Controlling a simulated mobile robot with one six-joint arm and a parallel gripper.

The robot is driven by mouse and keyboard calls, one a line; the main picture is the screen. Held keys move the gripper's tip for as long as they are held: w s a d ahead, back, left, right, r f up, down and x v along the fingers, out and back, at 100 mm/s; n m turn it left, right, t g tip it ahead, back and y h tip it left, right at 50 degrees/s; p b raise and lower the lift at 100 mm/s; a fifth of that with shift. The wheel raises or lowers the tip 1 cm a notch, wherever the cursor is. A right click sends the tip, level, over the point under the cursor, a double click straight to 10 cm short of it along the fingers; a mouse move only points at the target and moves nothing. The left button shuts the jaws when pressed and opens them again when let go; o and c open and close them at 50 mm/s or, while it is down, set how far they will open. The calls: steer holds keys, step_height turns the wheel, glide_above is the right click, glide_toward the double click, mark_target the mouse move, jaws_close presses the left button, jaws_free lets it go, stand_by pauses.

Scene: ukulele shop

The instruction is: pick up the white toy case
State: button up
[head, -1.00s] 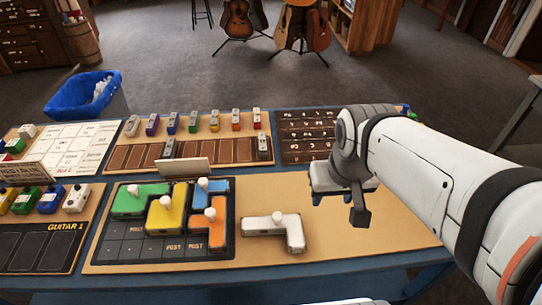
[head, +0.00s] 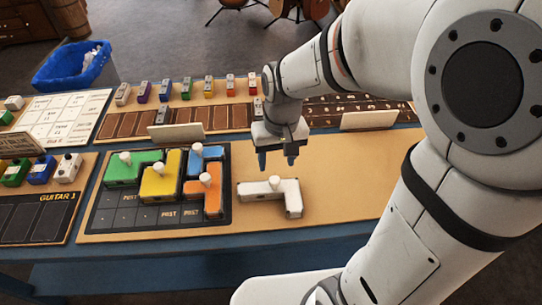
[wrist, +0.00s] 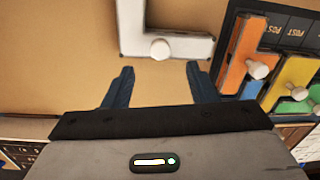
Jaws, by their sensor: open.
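The white toy case (head: 285,195) is L-shaped with a round white knob on top. It lies flat on the tan board, just right of the dark puzzle tray. It also shows in the wrist view (wrist: 190,47), at the top and partly cut off by the frame edge. My gripper (head: 277,163) is open and empty, with its fingers pointing down, above and slightly behind the case. In the wrist view its two fingers (wrist: 160,80) are apart, and the knob lies ahead of the gap between them. No contact with the case shows.
The dark tray (head: 110,222) holds green, yellow, blue and orange cases with knobs. A small tan card (head: 175,132) stands behind it, and another card (head: 368,120) stands to the right. The tan board (head: 345,195) right of the white case is clear.

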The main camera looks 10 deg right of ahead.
mark_target(275, 179)
steer(key=f, duration=0.7)
steer(key=shift+a+f, duration=0.2)
jaws_close()
